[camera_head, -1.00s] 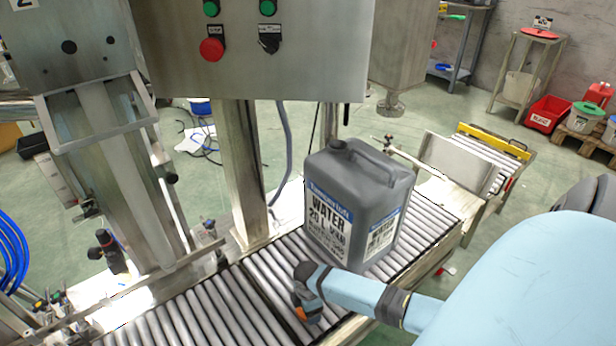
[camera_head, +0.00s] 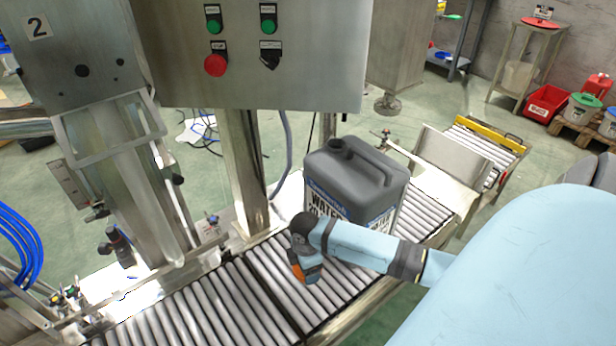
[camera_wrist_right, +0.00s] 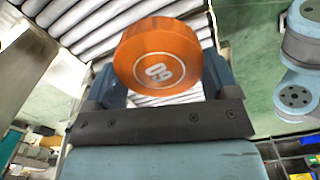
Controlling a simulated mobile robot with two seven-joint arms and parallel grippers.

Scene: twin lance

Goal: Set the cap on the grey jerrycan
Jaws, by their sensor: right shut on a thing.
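The grey jerrycan (camera_head: 356,180) stands upright on the roller conveyor in the head view, its handle on top. Its uncapped neck (camera_head: 340,147) is at the upper left. My right arm hides part of its front and label. My right gripper (camera_head: 306,268) is in front of the jerrycan and lower than its neck, apart from the neck. It is shut on the orange cap (camera_wrist_right: 158,58), which shows in the right wrist view between the two fingers, its marked round face toward the camera. In the head view only a bit of orange shows. My left gripper is not in view.
The roller conveyor (camera_head: 240,297) runs beneath, with free rollers left of the jerrycan. A steel post (camera_head: 245,175) and a control panel (camera_head: 245,50) with buttons stand behind. A steel plate (camera_head: 452,157) is to the right of the jerrycan.

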